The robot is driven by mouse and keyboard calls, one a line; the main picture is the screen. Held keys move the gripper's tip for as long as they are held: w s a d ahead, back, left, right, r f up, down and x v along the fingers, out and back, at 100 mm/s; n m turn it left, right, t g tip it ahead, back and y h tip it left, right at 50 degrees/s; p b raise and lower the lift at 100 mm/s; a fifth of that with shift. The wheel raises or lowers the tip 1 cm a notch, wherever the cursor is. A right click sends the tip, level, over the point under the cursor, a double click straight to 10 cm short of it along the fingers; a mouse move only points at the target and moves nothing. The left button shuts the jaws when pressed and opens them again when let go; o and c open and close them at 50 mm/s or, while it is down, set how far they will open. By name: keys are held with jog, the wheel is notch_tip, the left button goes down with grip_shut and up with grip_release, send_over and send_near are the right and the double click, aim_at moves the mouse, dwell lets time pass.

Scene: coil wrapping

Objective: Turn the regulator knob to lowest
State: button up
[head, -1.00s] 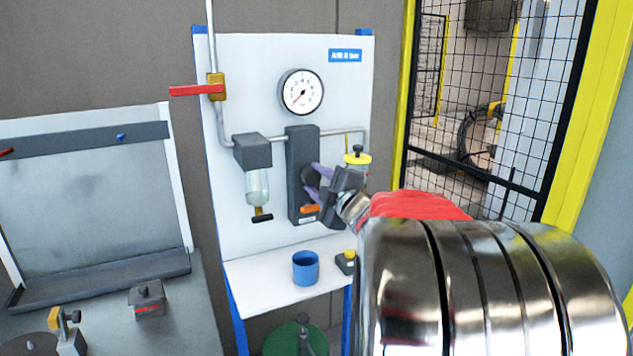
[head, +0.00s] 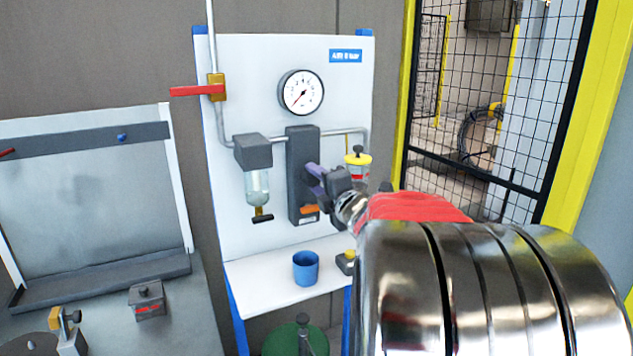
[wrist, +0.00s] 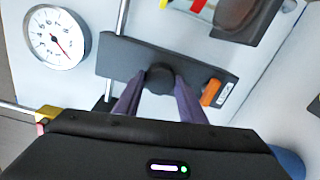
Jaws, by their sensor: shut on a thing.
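The regulator is a dark grey upright block (head: 300,150) on the white panel. It also shows in the wrist view (wrist: 120,62). Its round black knob (wrist: 160,79) sits on the block's face between the two purple fingers of my gripper (wrist: 160,88). The gripper is shut on the knob, one finger on each side. In the head view my gripper (head: 313,182) reaches the block from the right and hides the knob. A round white gauge (head: 301,92) is above the block; its red needle points to the lower left there. An orange part (head: 310,210) is low on the block.
A filter with a clear bowl (head: 257,185) hangs left of the block. A yellow-topped unit (head: 357,160) is at the right, close to my gripper. A red-handled valve (head: 197,90) is at upper left. A blue cup (head: 305,268) stands on the shelf below.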

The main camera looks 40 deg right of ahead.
jog(key=shift+a+f, duration=0.1)
jog(key=shift+f, duration=0.15)
jog(key=o, duration=0.8)
jog(key=shift+c, duration=0.2)
jog(key=shift+o, duration=1.4)
jog(key=shift+r, duration=0.15)
jog(key=shift+s, duration=0.1)
jog(key=v, duration=1.3)
jog(key=shift+s, duration=0.3)
jog(key=shift+w, duration=0.1)
